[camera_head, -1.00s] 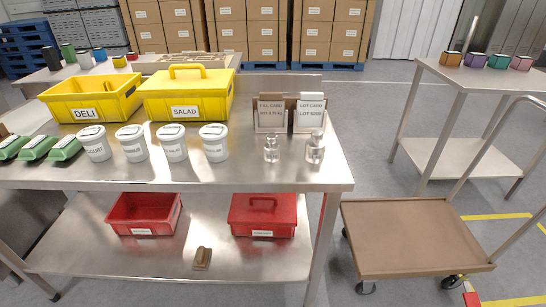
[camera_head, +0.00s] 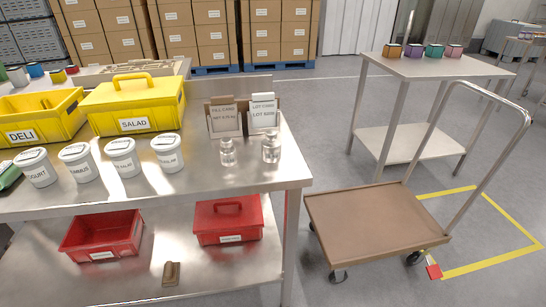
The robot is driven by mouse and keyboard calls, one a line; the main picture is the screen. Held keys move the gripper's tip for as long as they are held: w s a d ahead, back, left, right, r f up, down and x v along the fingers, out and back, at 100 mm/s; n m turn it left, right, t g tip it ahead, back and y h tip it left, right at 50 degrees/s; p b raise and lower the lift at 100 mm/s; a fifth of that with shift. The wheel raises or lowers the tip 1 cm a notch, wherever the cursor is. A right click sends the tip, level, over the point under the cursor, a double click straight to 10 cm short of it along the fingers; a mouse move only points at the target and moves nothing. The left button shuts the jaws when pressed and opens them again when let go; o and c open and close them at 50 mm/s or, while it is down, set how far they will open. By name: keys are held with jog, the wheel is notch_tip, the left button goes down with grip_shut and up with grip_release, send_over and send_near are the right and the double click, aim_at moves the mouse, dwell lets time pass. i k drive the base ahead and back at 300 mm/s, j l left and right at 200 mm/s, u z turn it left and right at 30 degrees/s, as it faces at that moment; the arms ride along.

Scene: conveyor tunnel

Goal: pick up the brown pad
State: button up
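A small brown pad (camera_head: 171,273) lies on the lower steel shelf of the workbench, near its front edge. It looks like a small block with a raised top. It sits in front of and between the two red boxes. Nothing covers it. My gripper is not in this view.
An open red bin (camera_head: 128,236) and a lidded red box (camera_head: 262,222) stand behind the pad on the lower shelf (camera_head: 205,270). The steel tabletop (camera_head: 200,190) overhangs it. A brown-decked cart (camera_head: 370,225) stands right of the bench. Floor shows between bench and cart.

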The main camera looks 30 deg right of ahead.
aim_at(171, 274)
jog(key=u, duration=2.65)
jog(key=z, duration=2.05)
jog(key=i+j+z, duration=0.15)
jog(key=i+j, duration=0.35)
jog(key=i+j+z, duration=0.15)
jog(key=i+j, duration=0.35)
jog(key=i+j+z, duration=0.15)
jog(key=i+j, duration=0.3)
jog(key=j, duration=0.2)
